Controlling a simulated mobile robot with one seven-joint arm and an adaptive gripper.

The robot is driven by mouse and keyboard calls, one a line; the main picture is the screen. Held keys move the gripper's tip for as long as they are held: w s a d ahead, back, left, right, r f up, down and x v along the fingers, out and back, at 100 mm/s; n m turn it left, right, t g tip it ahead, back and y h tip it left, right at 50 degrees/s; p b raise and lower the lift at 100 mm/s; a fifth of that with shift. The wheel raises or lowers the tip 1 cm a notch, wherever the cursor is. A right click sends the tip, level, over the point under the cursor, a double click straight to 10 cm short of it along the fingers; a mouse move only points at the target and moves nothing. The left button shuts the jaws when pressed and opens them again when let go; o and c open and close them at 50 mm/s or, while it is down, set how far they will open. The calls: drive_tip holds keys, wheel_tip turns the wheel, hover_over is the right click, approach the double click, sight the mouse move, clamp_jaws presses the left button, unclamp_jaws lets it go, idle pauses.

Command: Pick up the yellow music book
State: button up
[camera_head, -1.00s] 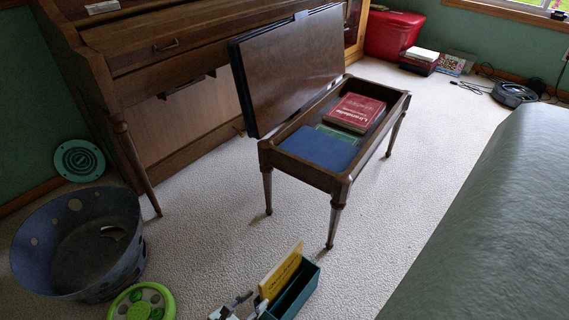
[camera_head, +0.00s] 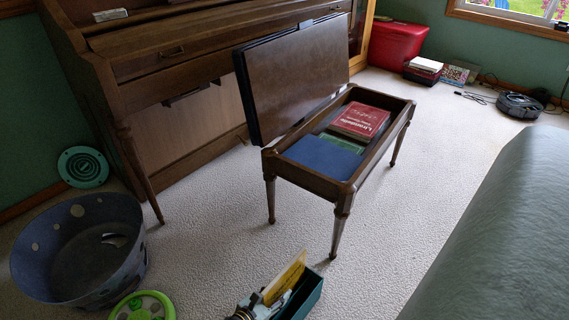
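The yellow music book (camera_head: 286,277) stands on edge, leaning, at the dark green open box (camera_head: 303,299) on the carpet at the bottom of the head view. Dark and pale parts that look like my gripper (camera_head: 260,303) are at the bottom edge, close against the book's lower left side. Its fingers are mostly cut off and overlap with the book, so I cannot tell whether they are open or shut on it. The lower part of the book is hidden.
An open piano bench (camera_head: 342,195) holds a red book (camera_head: 359,121) and a blue book (camera_head: 320,156). A blue-grey tub (camera_head: 75,250) and a green wheel-like toy (camera_head: 143,308) are at the lower left. A grey-green covered surface (camera_head: 500,230) fills the right.

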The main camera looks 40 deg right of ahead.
drive_tip(key=shift+c, duration=0.3)
clamp_jaws()
idle(0.3)
